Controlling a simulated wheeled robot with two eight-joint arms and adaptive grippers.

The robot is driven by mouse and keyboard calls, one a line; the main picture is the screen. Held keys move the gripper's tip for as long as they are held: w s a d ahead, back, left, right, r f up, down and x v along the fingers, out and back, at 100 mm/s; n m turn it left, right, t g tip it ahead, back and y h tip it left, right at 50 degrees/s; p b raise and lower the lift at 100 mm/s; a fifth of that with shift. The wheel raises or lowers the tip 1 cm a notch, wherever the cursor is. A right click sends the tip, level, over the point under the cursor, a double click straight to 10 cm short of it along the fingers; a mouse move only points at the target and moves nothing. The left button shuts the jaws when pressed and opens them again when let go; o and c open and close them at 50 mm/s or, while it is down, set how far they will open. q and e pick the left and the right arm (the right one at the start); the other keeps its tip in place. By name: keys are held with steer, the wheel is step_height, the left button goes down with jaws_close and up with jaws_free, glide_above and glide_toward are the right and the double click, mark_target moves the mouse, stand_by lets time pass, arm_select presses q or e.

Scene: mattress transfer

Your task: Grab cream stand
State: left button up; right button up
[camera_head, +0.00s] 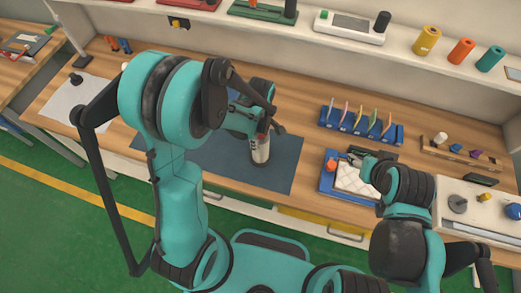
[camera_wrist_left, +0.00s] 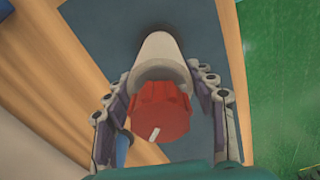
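The cream stand appears to be the upright white cylinder (camera_head: 260,152) with a red part, on the dark blue mat (camera_head: 283,172) in the head view. In the left wrist view its red ridged cap (camera_wrist_left: 160,112) faces the camera, with the pale body (camera_wrist_left: 158,50) beyond. My left gripper (camera_wrist_left: 162,85) is open, with one finger on each side of the cap and narrow gaps showing. In the head view my left gripper (camera_head: 264,124) is above the stand and partly hides it. My right gripper (camera_head: 364,161) is over a white quilted pad (camera_head: 352,181); its fingers are too small to read.
A blue rack (camera_head: 360,128) with several coloured pieces stands right of the mat. The pad lies on a blue tray (camera_head: 328,187). A wooden organizer (camera_head: 462,155) is farther right. A shelf (camera_head: 400,58) with coloured cylinders runs along the back.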

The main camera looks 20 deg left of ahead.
arm_select(q)
jaws_close()
steer(key=shift+r, duration=0.15)
